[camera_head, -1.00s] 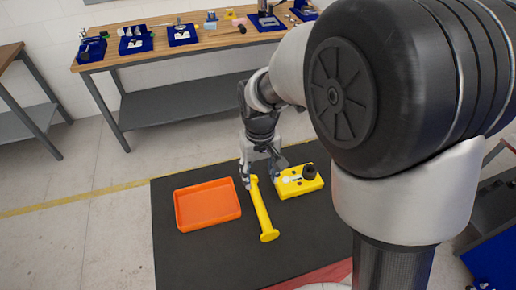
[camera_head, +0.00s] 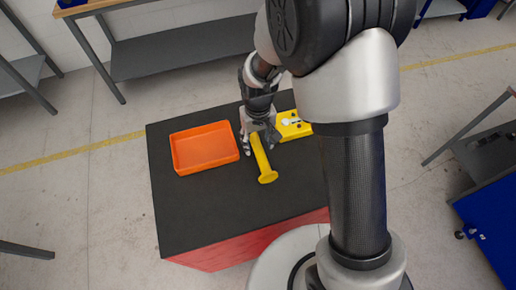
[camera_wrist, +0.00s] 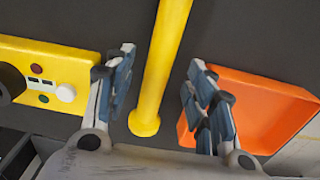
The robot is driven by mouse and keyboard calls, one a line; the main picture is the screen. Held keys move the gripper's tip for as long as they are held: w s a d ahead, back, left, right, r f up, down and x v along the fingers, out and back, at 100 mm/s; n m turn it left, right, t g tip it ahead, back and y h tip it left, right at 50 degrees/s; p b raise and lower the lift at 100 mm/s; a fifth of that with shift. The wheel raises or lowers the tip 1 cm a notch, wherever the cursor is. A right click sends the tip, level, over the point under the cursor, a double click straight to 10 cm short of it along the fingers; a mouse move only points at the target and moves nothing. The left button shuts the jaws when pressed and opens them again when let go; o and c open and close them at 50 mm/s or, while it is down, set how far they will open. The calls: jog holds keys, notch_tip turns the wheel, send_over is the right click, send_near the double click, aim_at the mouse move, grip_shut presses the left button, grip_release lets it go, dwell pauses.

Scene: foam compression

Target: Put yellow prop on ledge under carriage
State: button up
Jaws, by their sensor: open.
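The yellow prop (camera_head: 263,160) is a rod with a wider disc at each end. It lies on the black table top (camera_head: 200,215) between the orange tray and the yellow control box. My gripper (camera_head: 259,141) points down at its far end, fingers apart. In the wrist view, the prop (camera_wrist: 163,65) runs between the two open fingers of my gripper (camera_wrist: 162,60), with clear gaps on both sides. The height of the fingertips over the prop is hard to tell. No carriage or ledge shows in these views.
The orange tray (camera_head: 174,160) lies left of the prop and looks empty. The yellow control box (camera_head: 292,126) with buttons lies close on the right, partly behind my arm. The front of the table top is clear. A workbench (camera_head: 170,61) stands behind.

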aim_at(258, 146)
notch_tip(258, 146, down, 4)
jog(key=shift+w+r+b, duration=0.15)
jog(key=shift+r+b, duration=0.1)
jog(key=shift+b, duration=0.1)
jog(key=shift+r, duration=0.1)
jog(key=shift+c, duration=0.6)
grip_shut()
